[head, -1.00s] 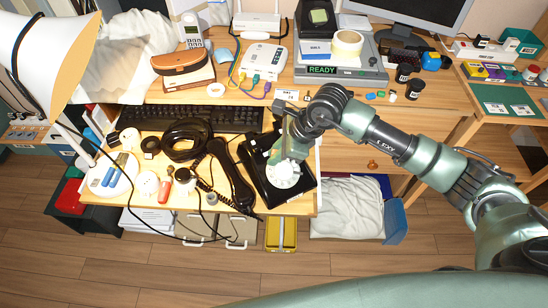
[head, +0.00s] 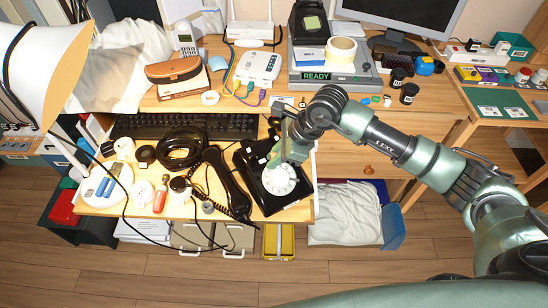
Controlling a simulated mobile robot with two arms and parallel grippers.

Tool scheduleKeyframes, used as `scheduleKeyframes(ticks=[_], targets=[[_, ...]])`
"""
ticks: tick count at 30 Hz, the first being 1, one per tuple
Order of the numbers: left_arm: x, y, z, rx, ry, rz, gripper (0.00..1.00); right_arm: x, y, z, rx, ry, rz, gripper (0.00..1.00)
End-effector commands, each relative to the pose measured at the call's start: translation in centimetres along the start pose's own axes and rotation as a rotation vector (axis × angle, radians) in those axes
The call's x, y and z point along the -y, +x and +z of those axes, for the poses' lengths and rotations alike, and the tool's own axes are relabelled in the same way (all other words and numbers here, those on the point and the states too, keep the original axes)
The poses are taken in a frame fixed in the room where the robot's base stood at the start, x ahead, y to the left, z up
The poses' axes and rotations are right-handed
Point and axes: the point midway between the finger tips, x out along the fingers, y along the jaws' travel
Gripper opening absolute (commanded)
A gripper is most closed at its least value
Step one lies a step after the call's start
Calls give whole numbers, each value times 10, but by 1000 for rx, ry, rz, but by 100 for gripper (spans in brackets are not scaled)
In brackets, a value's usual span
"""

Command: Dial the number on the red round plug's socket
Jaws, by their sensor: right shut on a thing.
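A black rotary phone (head: 250,168) with a white dial (head: 278,181) sits at the desk's front edge. Its black handset (head: 228,183) lies off the phone, to its left. My right gripper (head: 284,158) comes in from the right and points down at the back part of the dial. It is shut, but I cannot make out what is between its fingers. It hides part of the phone and dial. A white box (head: 258,66) behind has colored cables running from its front. I cannot make out a red round plug or a number. My left gripper is not in view.
A black keyboard (head: 190,126) lies behind the coiled black cable (head: 181,149). A lamp (head: 45,62) stands at the left. A grey device (head: 345,75) reads READY. Dark cups (head: 409,93) stand at the right.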

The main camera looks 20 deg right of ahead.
Motion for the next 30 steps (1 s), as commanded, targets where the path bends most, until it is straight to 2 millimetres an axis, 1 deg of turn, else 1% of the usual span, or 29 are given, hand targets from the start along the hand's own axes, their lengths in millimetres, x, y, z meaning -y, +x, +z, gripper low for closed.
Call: scheduleKeyframes(ticks=[7, 17, 25, 30], targets=[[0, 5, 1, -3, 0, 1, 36, 6, -2, -10, -2, 1, -2, 0], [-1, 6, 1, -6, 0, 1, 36, 6, -2, -11, -1, 0, -1, 0], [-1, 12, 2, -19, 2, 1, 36, 8, -1, -22, -3, 1, -2, 0], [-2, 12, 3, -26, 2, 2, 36, 8, -1, -22, -1, 0, -1, 0]])
